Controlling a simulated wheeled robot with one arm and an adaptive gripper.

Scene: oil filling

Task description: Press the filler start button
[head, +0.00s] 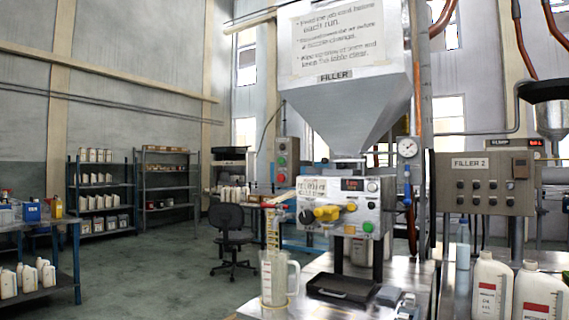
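The filler (345,105) is a large grey hopper with a FILLER label and a paper notice. Below it is a light control box (335,226) with a red-lit display (352,184), several small knobs and buttons, and a yellow handle (327,213). A small green button (368,227) shows at its lower right. A separate grey switch box (287,160) with red and green buttons is left of the hopper. I cannot read which button is marked start. A clear measuring jug (274,278) stands below the filler's left side. My gripper is not in view.
The metal table (318,264) under the filler holds a black tray (341,288). White bottles (491,287) stand at right, below the FILLER 2 panel (484,184). A black chair (231,235) and stocked shelves are behind left. The floor at left-centre is open.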

